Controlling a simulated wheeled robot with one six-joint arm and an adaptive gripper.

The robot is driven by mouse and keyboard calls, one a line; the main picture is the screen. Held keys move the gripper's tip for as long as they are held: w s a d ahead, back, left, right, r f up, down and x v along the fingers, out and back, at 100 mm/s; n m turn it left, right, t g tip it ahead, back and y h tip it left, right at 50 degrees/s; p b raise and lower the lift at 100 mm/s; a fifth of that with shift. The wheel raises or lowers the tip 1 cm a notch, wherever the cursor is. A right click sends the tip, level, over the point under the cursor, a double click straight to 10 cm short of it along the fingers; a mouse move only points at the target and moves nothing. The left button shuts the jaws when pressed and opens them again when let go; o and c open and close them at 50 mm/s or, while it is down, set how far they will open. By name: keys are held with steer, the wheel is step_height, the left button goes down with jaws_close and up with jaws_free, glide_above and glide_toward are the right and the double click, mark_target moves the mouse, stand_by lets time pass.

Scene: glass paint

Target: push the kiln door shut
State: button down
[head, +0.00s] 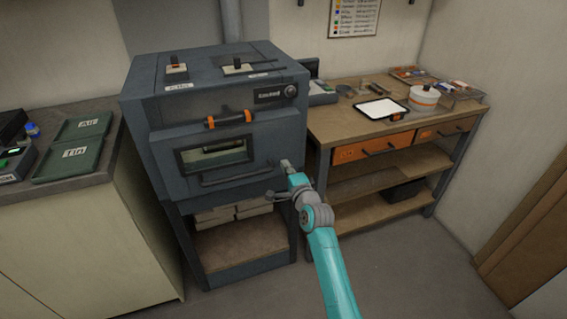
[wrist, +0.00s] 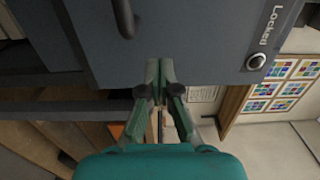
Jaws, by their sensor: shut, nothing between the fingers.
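The grey kiln (head: 140,95) stands in the middle of the head view. Its door (head: 262,150) has a dark-framed window (head: 215,152) and a bar handle (head: 235,176). The door's face appears to stand out from the body, but I cannot tell how wide any gap is. My gripper (head: 287,166) is shut and empty at the door's right edge. In the wrist view the fingertips (wrist: 160,66) overlap the edge of a grey kiln panel (wrist: 190,35); I cannot tell whether they touch.
An orange-black handle (head: 228,118) sits above the window. A workbench (head: 345,122) with drawers, a white tray (head: 381,108) and a white pot (head: 424,98) stands right. A counter (head: 70,183) with green trays (head: 70,158) stands left. Floor (head: 395,255) is open in front.

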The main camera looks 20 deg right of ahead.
steer(key=s+a+f+n+g, duration=0.15)
steer(key=s+f, duration=0.35)
steer(key=s, duration=0.7)
steer(key=s+a+f+n, duration=0.2)
steer(key=s+f+n, duration=0.15)
steer(key=s, duration=0.85)
steer(key=s+a+f+n, duration=0.15)
steer(key=s+f, duration=0.35)
steer(key=s, duration=0.8)
steer(key=s+a+r+n, duration=0.1)
steer(key=s+r+n, duration=0.2)
steer(key=s, duration=0.6)
steer(key=s+r+n+g, duration=0.1)
steer(key=s+r+n, duration=0.2)
steer(key=s, duration=0.6)
steer(key=s+a+r+n, duration=0.1)
steer(key=s+r+n, duration=0.2)
steer(key=s, duration=0.6)
steer(key=shift+s+a+n+g, duration=0.35)
steer(key=shift+s+n, duration=0.05)
steer(key=shift+n, duration=0.85)
